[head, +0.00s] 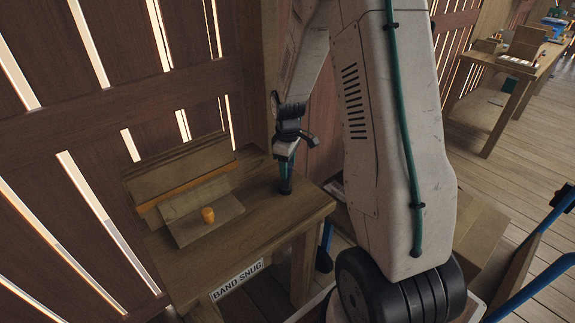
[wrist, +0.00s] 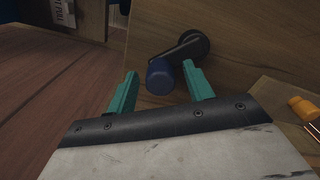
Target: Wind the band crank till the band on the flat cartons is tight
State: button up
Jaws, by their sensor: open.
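The band crank (wrist: 180,50) shows in the wrist view as a dark arm running from a round black hub to a blue knob (wrist: 160,76). My gripper (wrist: 160,72) is open, with one teal finger on each side of the blue knob in the picture. I cannot tell whether the fingers touch it. In the head view my gripper (head: 286,174) points down at the right part of the wooden bench and hides most of the crank. Flat brown cartons (head: 175,170) lie at the bench's back left. An orange strip, perhaps the band, runs along their front edge; its tightness cannot be told.
An orange knob (head: 208,214) stands on a tan board in front of the cartons and shows at the wrist view's right edge (wrist: 306,109). A slatted wall stands close behind. Blue rails are at lower right.

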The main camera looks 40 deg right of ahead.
jog(key=c, duration=1)
jog(key=shift+s, duration=0.1)
jog(key=m, duration=0.1)
jog(key=s+m, duration=0.1)
jog(key=m, duration=0.1)
jog(key=d+m, duration=0.1)
jog(key=m, duration=0.1)
jog(key=shift+s, duration=0.3)
jog(key=s+m, duration=0.1)
jog(key=m, duration=0.1)
jog(key=s+m, duration=0.1)
jog(key=m, duration=0.1)
jog(key=shift+d, duration=0.2)
jog(key=m, duration=0.2)
jog(key=s+m, duration=0.1)
jog(key=m, duration=0.1)
jog(key=s+m, duration=0.1)
jog(key=shift+a+m, duration=0.3)
jog(key=shift+m, duration=0.1)
jog(key=m, duration=0.1)
jog(key=s+a+m, duration=0.1)
jog(key=m, duration=0.1)
jog(key=shift+s, duration=0.15)
jog(key=shift+s+a+m, duration=0.15)
jog(key=shift+a+m, duration=0.05)
jog(key=shift+m, duration=0.55)
jog(key=shift+s+a+m, duration=0.15)
jog(key=shift+a+m, duration=0.05)
jog(key=shift+m, duration=0.55)
